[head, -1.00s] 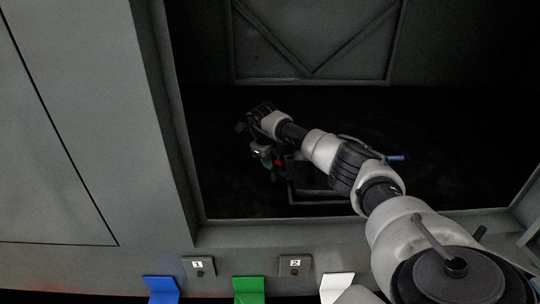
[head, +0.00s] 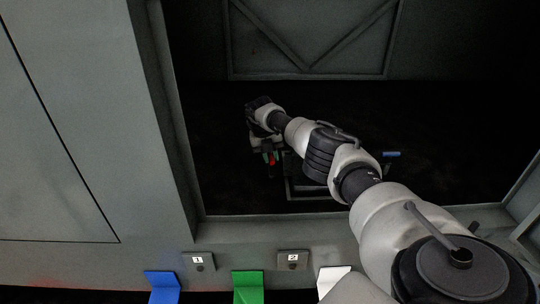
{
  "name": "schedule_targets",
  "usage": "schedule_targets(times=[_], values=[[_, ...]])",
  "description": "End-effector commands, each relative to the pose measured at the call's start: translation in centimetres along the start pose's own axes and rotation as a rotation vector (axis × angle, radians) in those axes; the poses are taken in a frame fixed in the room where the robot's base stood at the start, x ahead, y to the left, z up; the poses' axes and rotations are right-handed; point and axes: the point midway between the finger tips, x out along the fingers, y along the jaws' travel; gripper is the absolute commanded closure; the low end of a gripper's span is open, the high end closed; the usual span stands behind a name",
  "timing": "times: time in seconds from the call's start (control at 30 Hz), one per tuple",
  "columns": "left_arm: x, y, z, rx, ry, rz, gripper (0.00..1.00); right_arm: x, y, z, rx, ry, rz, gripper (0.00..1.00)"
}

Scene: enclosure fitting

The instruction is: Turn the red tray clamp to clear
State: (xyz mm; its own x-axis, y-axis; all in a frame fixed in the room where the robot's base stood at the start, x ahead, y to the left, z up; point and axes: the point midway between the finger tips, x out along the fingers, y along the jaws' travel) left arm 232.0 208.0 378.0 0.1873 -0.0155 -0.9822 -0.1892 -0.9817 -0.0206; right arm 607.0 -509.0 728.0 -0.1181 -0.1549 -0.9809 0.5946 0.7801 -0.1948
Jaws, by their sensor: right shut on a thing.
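The red tray clamp (head: 272,158) shows as a small red piece inside the dark enclosure, left of the dark tray (head: 318,197). My right arm reaches in from the lower right, across the tray. My right gripper (head: 268,158) points down at the clamp and is shut on it. The fingers and a small green patch beside the red piece are tiny and dark, so the exact grip and the clamp's angle are hard to tell. My arm hides part of the tray. My left gripper is not in view.
A blue piece (head: 391,154) lies right of my arm. The enclosure's front ledge (head: 330,229) carries plates marked 1 (head: 199,262) and 2 (head: 293,260). Blue (head: 162,285), green (head: 248,285) and white (head: 333,282) tabs stand below. A grey wall (head: 60,130) bounds the left.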

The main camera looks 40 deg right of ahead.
Motion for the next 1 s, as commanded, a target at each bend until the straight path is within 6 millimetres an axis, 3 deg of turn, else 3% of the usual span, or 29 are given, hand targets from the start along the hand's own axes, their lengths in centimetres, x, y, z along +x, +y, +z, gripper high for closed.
schedule_targets(times=[0.67, 0.7, 0.83, 1.0], values=[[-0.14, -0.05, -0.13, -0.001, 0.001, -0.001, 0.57, -0.21, -0.29, 0.19, 0.067, 0.007, -0.001, 1.00], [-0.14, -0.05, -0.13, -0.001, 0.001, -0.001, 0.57, -0.21, -0.29, 0.19, 0.067, 0.007, -0.001, 0.76], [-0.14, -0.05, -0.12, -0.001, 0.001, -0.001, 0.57, -0.15, -0.24, 0.14, 0.066, 0.008, -0.001, 0.56], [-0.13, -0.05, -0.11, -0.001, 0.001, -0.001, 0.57, -0.07, -0.17, 0.07, 0.064, 0.010, -0.001, 0.56]])
